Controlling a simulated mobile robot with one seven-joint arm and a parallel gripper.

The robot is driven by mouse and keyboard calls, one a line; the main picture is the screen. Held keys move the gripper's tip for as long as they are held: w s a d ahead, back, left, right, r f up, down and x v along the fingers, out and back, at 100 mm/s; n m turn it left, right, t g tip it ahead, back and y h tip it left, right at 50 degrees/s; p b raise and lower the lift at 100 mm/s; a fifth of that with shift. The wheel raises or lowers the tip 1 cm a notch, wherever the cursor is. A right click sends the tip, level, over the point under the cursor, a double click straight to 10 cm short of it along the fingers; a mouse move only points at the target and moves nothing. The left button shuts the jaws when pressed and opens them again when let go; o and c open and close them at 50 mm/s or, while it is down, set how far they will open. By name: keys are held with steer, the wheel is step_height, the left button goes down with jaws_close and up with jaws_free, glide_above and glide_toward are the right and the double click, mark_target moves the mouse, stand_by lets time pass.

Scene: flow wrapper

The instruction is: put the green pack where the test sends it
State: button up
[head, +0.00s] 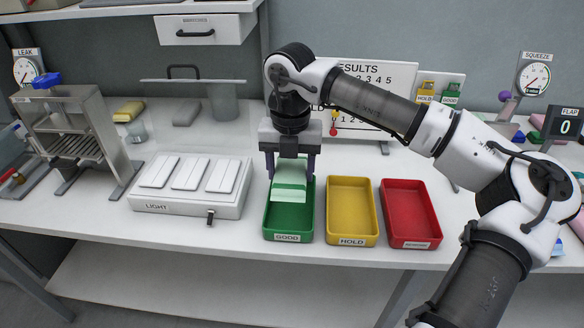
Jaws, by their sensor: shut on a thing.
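The green pack (289,178) is pale green and hangs between the fingers of my gripper (290,174). My gripper points down and is shut on the pack. The pack is over the green tray labelled GOOD (288,237), with its lower end at or inside the tray opening. I cannot tell whether it touches the tray floor. To the right stand the yellow tray labelled HOLD (352,241) and a red tray (411,244) whose label is too small to read. The visible parts of both look empty.
A RESULTS board (375,75) stands behind my arm. A white LIGHT box (190,208) with three panels is left of the trays. A LEAK station (75,130) is at far left. A SQUEEZE gauge (533,77) and FLAP display (565,127) reading 0 are at right.

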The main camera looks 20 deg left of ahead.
steer(key=shift+f+b, duration=1.75)
steer(key=shift+f, duration=1.1)
steer(key=o, duration=1.2)
steer(key=shift+c, duration=0.2)
